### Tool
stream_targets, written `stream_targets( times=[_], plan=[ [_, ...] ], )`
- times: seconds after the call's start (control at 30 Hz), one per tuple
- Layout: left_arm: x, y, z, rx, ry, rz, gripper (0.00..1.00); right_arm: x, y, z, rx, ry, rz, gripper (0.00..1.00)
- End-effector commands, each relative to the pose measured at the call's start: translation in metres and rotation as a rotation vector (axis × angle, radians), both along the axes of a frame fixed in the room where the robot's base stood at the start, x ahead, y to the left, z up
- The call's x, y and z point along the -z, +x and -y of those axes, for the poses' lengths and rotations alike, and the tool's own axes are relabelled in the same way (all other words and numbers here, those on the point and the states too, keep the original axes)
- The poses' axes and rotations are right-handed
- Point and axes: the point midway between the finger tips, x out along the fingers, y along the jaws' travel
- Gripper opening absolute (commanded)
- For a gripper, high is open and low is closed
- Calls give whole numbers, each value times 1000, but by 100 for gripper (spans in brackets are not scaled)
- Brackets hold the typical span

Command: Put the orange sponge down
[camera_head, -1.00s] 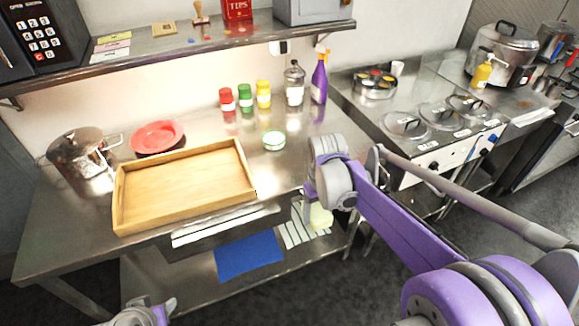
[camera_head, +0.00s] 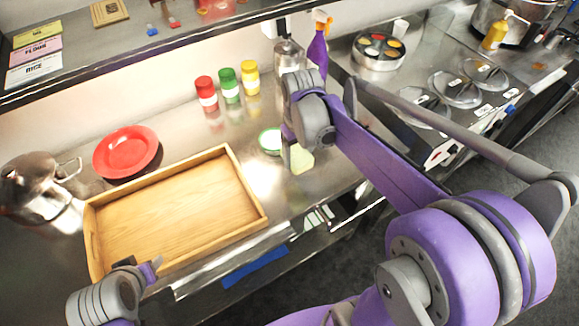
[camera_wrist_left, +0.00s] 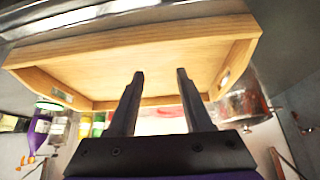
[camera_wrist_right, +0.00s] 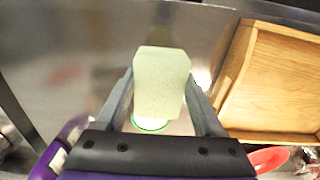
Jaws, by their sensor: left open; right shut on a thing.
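A pale yellow-green sponge (camera_head: 302,160) is held in my right gripper (camera_head: 292,158); I see no orange sponge. In the right wrist view the sponge (camera_wrist_right: 161,82) sits between the two fingers of the gripper (camera_wrist_right: 160,98), over the steel counter (camera_wrist_right: 75,60). In the head view it is just in front of a green-rimmed round container (camera_head: 270,141), to the right of the wooden tray. I cannot tell whether it touches the counter. My left gripper (camera_head: 152,268) is at the tray's front edge; in the left wrist view its fingers (camera_wrist_left: 160,75) are apart and empty.
The wooden tray (camera_head: 180,205) is empty. A red plate (camera_head: 127,152) and a steel pot (camera_head: 35,188) stand behind and left of it. Red, green (camera_head: 229,85) and yellow jars and a purple spray bottle (camera_head: 317,52) stand at the back. A shelf overhangs the counter's back.

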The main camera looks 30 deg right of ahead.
Motion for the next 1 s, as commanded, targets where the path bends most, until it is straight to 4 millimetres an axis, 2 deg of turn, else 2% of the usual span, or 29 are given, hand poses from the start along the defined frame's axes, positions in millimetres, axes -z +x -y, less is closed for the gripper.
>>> stream_targets(
  times=[0.17,0.23,0.43,0.63,1.0],
  plan=[
    [6,-4,0,0,0,-7,50,28,-2,0,0,0,-3,9],
    [17,-11,0,0,0,-21,50,43,-3,0,0,0,-7,9],
    [30,-18,0,0,0,-35,50,63,-3,0,0,0,-5,9],
    [53,-29,0,0,0,-56,50,97,-3,0,0,1,-6,9],
    [54,-30,0,0,0,-57,50,99,-1,0,0,0,-1,9]
  ],
)
